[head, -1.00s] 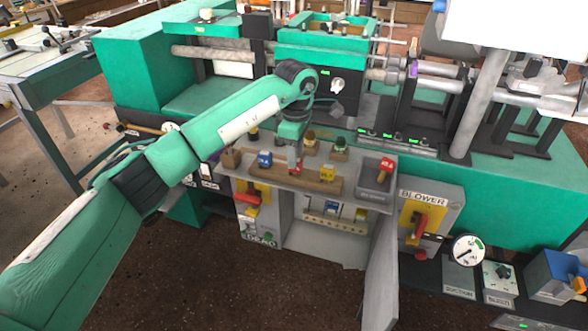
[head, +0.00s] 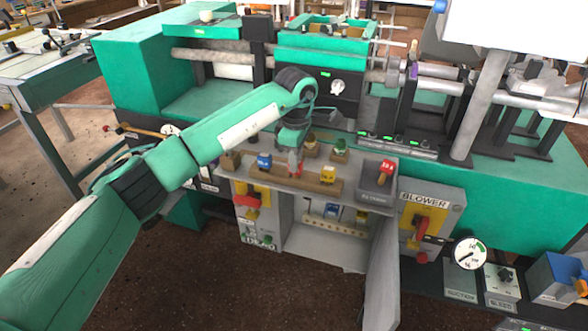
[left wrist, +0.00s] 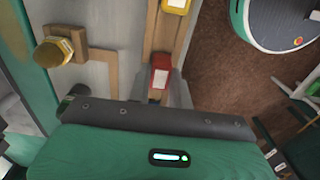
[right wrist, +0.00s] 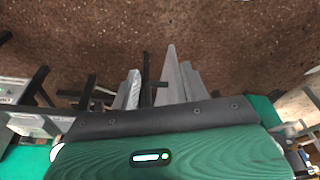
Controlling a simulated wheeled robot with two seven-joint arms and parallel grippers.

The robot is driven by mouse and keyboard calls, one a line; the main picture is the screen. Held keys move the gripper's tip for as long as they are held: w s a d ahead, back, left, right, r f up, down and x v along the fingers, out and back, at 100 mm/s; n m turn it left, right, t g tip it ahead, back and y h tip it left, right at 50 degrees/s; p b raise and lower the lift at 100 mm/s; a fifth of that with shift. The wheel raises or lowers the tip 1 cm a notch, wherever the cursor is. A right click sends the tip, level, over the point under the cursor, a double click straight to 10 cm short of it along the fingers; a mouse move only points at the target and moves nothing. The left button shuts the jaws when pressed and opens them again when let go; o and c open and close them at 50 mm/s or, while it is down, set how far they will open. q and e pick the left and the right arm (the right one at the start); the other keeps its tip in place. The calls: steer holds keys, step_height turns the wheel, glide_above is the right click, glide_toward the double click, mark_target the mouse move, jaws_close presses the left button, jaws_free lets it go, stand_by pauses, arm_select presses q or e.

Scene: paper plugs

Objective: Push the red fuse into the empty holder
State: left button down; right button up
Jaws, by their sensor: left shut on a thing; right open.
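A red fuse (head: 296,170) stands on the wooden rack (head: 311,185) on the grey shelf, between a blue fuse (head: 264,161) and a yellow fuse (head: 328,174). My left gripper (head: 295,164) points down at it. In the left wrist view the red fuse (left wrist: 159,78) is between the grey fingers, which are shut on it. The open cabinet below the shelf has a row of fuse holders (head: 335,224) with a blue fuse (head: 333,210) and a yellow one in it; the empty holder is hard to make out. My right gripper (right wrist: 162,85) is open and empty, over the floor.
A dark tray (head: 374,196) with another red fuse (head: 385,167) is at the shelf's right. Brass-coloured and green-topped plugs stand behind the rack. The cabinet door (head: 381,270) hangs open on the right. The BLOWER box (head: 431,215) is beyond it.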

arm_select(q)
steer(key=shift+r+p, duration=1.3)
steer(key=shift+r, duration=1.2)
